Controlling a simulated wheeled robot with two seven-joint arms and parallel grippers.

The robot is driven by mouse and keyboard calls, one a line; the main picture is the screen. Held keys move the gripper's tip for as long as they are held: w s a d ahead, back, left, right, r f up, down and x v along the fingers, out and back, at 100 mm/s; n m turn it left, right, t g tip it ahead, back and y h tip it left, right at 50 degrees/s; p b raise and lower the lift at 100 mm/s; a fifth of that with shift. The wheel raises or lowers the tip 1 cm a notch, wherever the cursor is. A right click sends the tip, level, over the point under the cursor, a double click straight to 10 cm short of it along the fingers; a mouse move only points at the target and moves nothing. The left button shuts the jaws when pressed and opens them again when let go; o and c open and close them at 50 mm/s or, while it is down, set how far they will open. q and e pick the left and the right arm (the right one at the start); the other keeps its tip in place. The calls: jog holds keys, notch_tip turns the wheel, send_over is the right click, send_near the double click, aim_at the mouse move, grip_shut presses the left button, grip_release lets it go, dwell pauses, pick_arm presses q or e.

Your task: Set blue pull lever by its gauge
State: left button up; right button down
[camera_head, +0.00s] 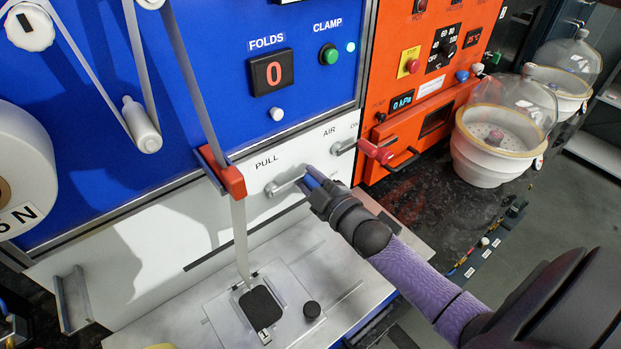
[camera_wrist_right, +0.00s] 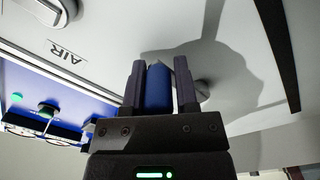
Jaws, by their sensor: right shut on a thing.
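The PULL lever sits on the white lower panel of the blue machine. Its silver arm (camera_head: 286,187) runs from the panel to my right gripper (camera_head: 314,180). In the right wrist view, the blue handle (camera_wrist_right: 158,88) stands between the two fingers of the right gripper (camera_wrist_right: 159,85), which is shut on it. In the head view the fingers and wrist cover most of the handle. I cannot make out a gauge marked for this lever. A white roll (camera_head: 25,165) marked "5 N" is at the left edge. My left gripper is not in view.
The red tape guide (camera_head: 225,174) is to the left. Below is a metal plate with a dark pad (camera_head: 262,308). A glass-domed white vessel (camera_head: 495,145) stands further right.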

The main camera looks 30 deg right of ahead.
jog(key=shift+r, duration=0.25)
jog(key=shift+c, duration=2.2)
grip_release()
jog(key=s+p, duration=0.1)
jog(key=s, duration=0.9)
jog(key=shift+d, duration=0.35)
jog(key=shift+f, duration=0.1)
jog(key=shift+c, duration=0.2)
